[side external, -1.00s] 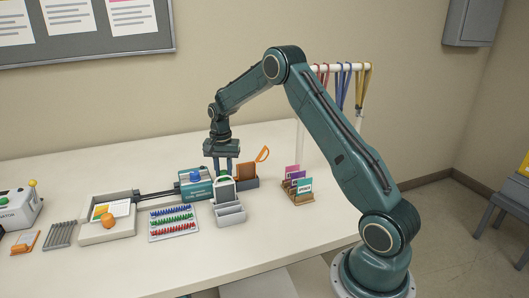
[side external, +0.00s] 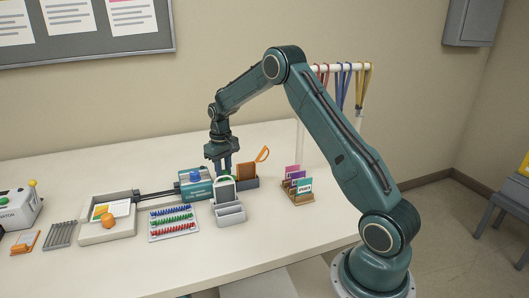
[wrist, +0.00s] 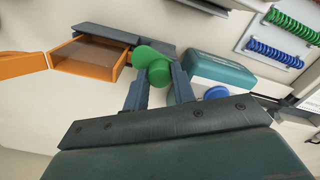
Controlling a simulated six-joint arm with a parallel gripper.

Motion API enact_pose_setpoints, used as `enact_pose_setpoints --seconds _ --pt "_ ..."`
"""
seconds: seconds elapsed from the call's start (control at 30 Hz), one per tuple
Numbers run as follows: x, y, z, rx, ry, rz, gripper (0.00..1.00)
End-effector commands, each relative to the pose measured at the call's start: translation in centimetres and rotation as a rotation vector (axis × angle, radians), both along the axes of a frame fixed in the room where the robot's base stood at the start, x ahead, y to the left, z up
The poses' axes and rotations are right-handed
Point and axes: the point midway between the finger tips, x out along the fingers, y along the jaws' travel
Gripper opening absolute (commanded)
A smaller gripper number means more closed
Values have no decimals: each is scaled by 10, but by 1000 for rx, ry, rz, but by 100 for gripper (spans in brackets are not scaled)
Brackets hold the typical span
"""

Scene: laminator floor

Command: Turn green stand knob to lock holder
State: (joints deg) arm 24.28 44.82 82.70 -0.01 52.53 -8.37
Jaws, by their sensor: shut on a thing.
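The green stand knob (wrist: 155,62) sits between my gripper's (wrist: 157,80) two fingers in the wrist view, and the fingers are shut on it. In the side view my gripper (side external: 224,170) points down at the small stand, and only a sliver of green shows beneath it. The holder (side external: 226,191) is a dark panel in a pale frame on the stand, just below the fingers. The fingers hide much of the knob from the side, so its lock state cannot be told.
A teal unit with a blue knob (side external: 195,177) stands just left, its blue knob (wrist: 216,92) close to a finger. An orange-and-grey tray (side external: 247,172) lies right, and coloured cards (side external: 297,185) beyond. A rack of coils (side external: 172,222) is in front. The table's back is clear.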

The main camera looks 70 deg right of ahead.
Motion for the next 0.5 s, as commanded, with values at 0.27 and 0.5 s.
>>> enact_pose_setpoints --seconds 0.27,0.5 --pt "0 0 2 -2 -3 196 3" --pt "1 0 2 -1 -3 279 3"
